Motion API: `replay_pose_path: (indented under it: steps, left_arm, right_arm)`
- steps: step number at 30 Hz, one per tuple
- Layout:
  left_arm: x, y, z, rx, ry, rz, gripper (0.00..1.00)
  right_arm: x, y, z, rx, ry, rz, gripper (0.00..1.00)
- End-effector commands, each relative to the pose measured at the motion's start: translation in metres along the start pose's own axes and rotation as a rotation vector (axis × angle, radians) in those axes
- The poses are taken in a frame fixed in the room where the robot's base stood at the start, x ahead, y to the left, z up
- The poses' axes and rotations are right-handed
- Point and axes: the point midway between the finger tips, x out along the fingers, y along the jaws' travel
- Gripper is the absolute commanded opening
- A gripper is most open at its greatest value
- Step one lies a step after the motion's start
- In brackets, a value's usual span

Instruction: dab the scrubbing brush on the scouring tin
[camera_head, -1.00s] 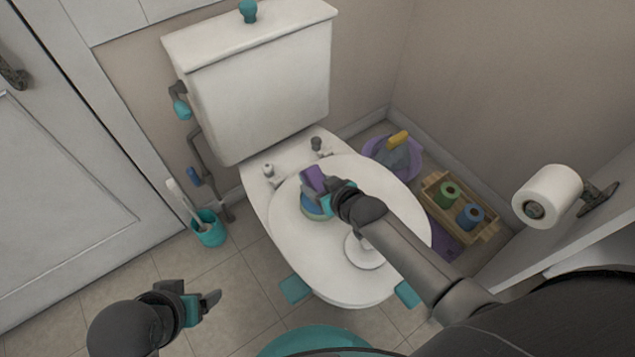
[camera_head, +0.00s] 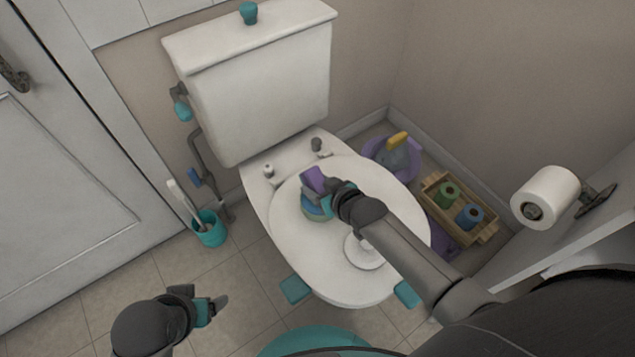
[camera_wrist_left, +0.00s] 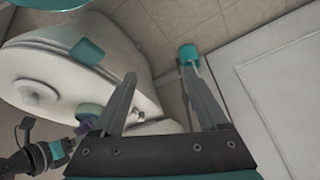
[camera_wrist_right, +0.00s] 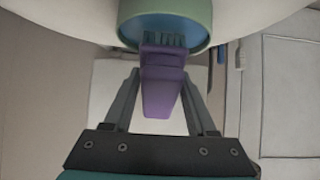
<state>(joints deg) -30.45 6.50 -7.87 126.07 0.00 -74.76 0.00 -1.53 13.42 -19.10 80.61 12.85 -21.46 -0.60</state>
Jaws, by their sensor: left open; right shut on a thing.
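The scrubbing brush (camera_head: 313,178) is purple, and my right gripper (camera_head: 328,190) is shut on it above the toilet lid. The scouring tin (camera_head: 316,211), green with a blue top, sits on the lid just below the brush. In the right wrist view the brush (camera_wrist_right: 163,88) has its dark bristles at the blue face of the tin (camera_wrist_right: 200,22); I cannot tell whether they touch. The tin also shows small in the left wrist view (camera_wrist_left: 90,112). My left gripper (camera_head: 218,304) is open and empty over the floor at the lower left.
A white round-based object (camera_head: 366,254) stands on the toilet lid (camera_head: 400,215) beside my right arm. A teal brush holder (camera_head: 209,230) stands on the floor at left. A wooden crate (camera_head: 487,236) with rolls and a purple basin (camera_head: 373,150) are at right.

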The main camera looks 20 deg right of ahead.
Motion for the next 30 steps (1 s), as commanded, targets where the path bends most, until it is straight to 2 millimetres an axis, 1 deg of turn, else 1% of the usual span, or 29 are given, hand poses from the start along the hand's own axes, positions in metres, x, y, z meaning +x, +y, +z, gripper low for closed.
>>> replay_pose_path:
  steps: [1, 6, 20, 30]
  left_arm:
    - [0.002, 0.0, 0.001, 0.0, -0.007, 0.001, 0.76]
    - [0.014, 0.001, 0.009, 0.001, -0.028, 0.002, 0.76]
    - [0.043, 0.002, 0.031, 0.003, -0.08, 0.004, 0.76]
    - [0.06, 0.003, 0.052, 0.005, -0.118, 0.006, 0.76]
  right_arm:
    - [-0.002, 0.0, -0.004, 0.0, 0.004, 0.0, 0.12]
    - [-0.006, 0.001, -0.011, -0.001, 0.007, 0.001, 0.12]
    - [-0.015, 0.001, -0.024, -0.001, 0.009, 0.001, 0.12]
    - [-0.022, 0.001, -0.033, -0.001, 0.009, 0.001, 0.12]
